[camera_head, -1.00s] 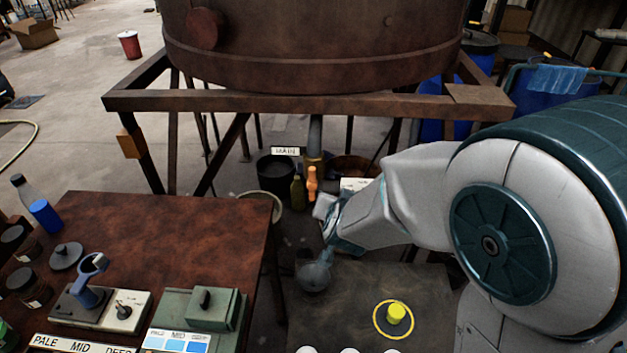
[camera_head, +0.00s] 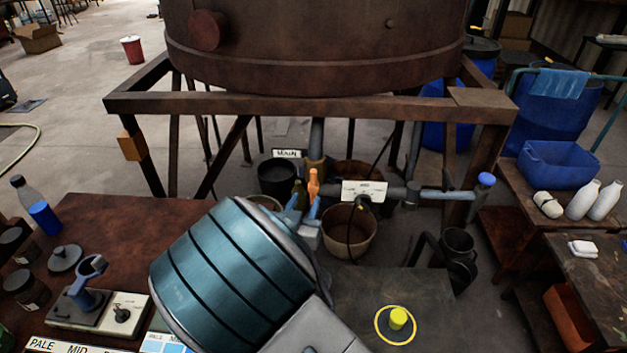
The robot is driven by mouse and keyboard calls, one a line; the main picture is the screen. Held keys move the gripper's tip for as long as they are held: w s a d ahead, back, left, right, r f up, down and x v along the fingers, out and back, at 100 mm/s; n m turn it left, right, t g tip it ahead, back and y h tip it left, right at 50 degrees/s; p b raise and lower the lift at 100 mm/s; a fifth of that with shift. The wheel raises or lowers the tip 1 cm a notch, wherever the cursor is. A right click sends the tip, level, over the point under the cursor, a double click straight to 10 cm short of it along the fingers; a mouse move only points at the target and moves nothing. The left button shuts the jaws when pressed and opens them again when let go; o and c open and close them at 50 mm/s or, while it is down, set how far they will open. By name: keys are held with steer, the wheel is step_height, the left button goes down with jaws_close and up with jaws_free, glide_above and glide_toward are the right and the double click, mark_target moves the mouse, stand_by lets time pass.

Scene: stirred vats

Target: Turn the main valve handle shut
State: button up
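The orange handle (camera_head: 313,184) stands upright at the brass-coloured main valve body (camera_head: 316,164) on the pipe under the vat. A white MAIN label (camera_head: 287,153) is just left of it. My gripper (camera_head: 306,209) is at the lower end of the handle, pointing away from me. Its two light-blue fingers look a little apart, and the right one overlaps the handle's foot. Whether they touch or close on the handle is hidden. My arm hides much of the space below.
An olive bottle shape (camera_head: 298,194) is close left of the handle. A black bucket (camera_head: 277,177) and a beige bucket (camera_head: 348,231) stand nearby. The vat's frame beam (camera_head: 310,106) crosses above. A side pipe with a blue knob (camera_head: 486,179) runs right. A yellow knob (camera_head: 398,317) is in front.

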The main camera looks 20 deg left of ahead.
mark_target(312, 184)
steer(key=w+p, duration=0.1)
steer(key=w, duration=0.7)
steer(key=shift+w+a, duration=0.15)
steer(key=shift+w, duration=0.2)
jaws_close()
